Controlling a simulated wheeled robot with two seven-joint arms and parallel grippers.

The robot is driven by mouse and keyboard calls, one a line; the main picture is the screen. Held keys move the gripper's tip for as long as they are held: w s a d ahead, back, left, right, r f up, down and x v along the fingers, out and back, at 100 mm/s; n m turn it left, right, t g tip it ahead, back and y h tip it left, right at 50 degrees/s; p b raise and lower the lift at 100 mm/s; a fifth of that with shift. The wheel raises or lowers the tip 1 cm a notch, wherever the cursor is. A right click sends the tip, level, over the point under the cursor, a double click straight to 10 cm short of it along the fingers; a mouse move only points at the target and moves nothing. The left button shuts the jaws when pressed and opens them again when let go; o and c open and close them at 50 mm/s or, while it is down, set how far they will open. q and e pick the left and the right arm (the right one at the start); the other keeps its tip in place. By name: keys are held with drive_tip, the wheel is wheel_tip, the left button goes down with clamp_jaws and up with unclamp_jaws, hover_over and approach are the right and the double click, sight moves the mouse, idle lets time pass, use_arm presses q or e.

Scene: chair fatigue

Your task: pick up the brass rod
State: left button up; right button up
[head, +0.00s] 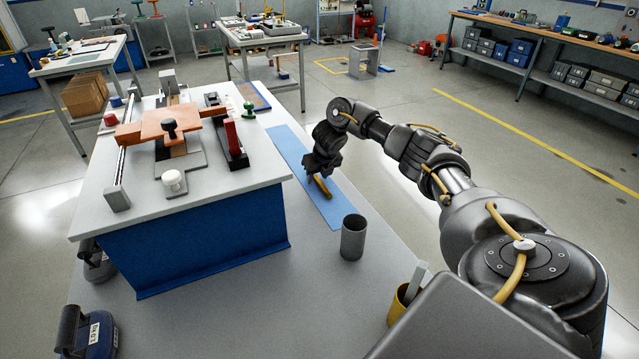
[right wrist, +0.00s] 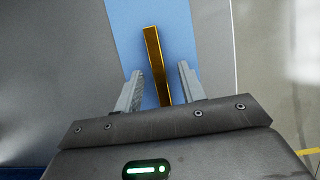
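The brass rod (right wrist: 155,60) is a straight golden bar. It lies on the light blue mat (right wrist: 185,20) in the right wrist view, with its near end between the fingers of my right gripper (right wrist: 162,90). The fingers are open, with a gap on both sides of the rod. In the head view the rod (head: 322,187) shows just below my right gripper (head: 314,172), on the blue mat (head: 332,208). I cannot tell how high the fingers are above the mat. My left gripper is not in view.
A grey cup (head: 353,238) stands in front of the mat, and a yellow cup (head: 398,303) stands nearer to me. A raised white-topped blue bench (head: 215,235) with a test rig (head: 170,125) stands left of the mat. A dark blue weight (head: 88,335) is at the lower left.

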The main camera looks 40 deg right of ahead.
sight(320, 180)
clamp_jaws()
drive_tip(key=shift+r, duration=0.1)
idle(0.4)
drive_tip(key=shift+r+b, duration=0.3)
drive_tip(key=shift+r, duration=0.25)
drive_tip(key=v, duration=0.3)
drive_tip(key=shift+w+d+r, duration=0.1)
drive_tip(key=shift+d+r, duration=0.05)
drive_tip(key=shift+r, duration=0.15)
drive_tip(key=s+r+p, duration=0.4)
drive_tip(key=s+r, duration=0.4)
drive_tip(key=s, duration=0.5)
drive_tip(key=shift+a+r+p, duration=0.15)
drive_tip(key=shift+a+p, duration=0.15)
drive_tip(key=shift+a, duration=0.15)
